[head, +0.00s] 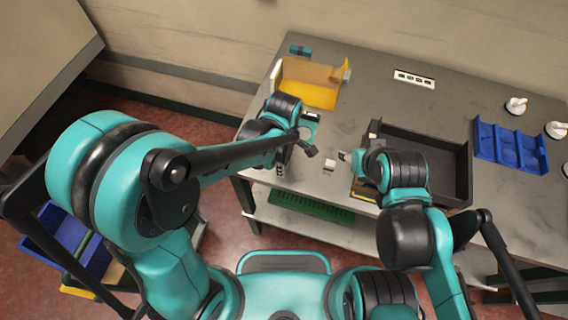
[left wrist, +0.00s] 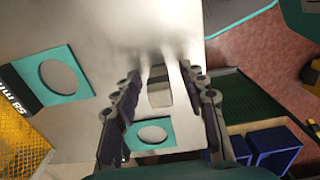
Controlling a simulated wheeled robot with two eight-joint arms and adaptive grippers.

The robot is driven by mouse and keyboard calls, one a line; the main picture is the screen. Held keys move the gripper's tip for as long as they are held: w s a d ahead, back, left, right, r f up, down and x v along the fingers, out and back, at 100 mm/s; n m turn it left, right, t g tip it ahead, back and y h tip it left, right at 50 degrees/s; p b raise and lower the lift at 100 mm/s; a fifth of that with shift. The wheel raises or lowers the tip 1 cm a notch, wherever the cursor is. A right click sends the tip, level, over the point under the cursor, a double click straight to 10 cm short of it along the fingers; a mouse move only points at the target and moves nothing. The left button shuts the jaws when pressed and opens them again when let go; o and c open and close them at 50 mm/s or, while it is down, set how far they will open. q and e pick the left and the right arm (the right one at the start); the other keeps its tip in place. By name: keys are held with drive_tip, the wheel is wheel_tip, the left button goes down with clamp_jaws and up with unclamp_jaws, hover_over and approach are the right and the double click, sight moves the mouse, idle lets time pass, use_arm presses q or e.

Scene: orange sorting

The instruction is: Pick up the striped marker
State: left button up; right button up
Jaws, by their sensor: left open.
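A small pale block with a darker band at one end (left wrist: 160,88) lies on the grey table in the left wrist view. It may be the striped marker, but its stripes are not clear. In the head view a small whitish block (head: 329,165) sits near the table's front edge, just right of my left gripper (head: 308,150). In the wrist view my left gripper (left wrist: 168,110) is open, its dark fingers on either side of the block with gaps. Contact cannot be seen. My right gripper (head: 347,157) is near the black tray's left side; its fingers are too small to read.
Teal plates with round holes (left wrist: 88,88) (left wrist: 172,132) lie near the block. A yellow bin (head: 312,95) stands at the back left. A black tray (head: 455,165), a blue divided tray (head: 482,155) and white fittings (head: 516,106) are to the right. The back middle of the table is mostly clear.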

use_arm(q)
clamp_jaws()
drive_tip(key=shift+r, duration=0.1)
idle(0.3)
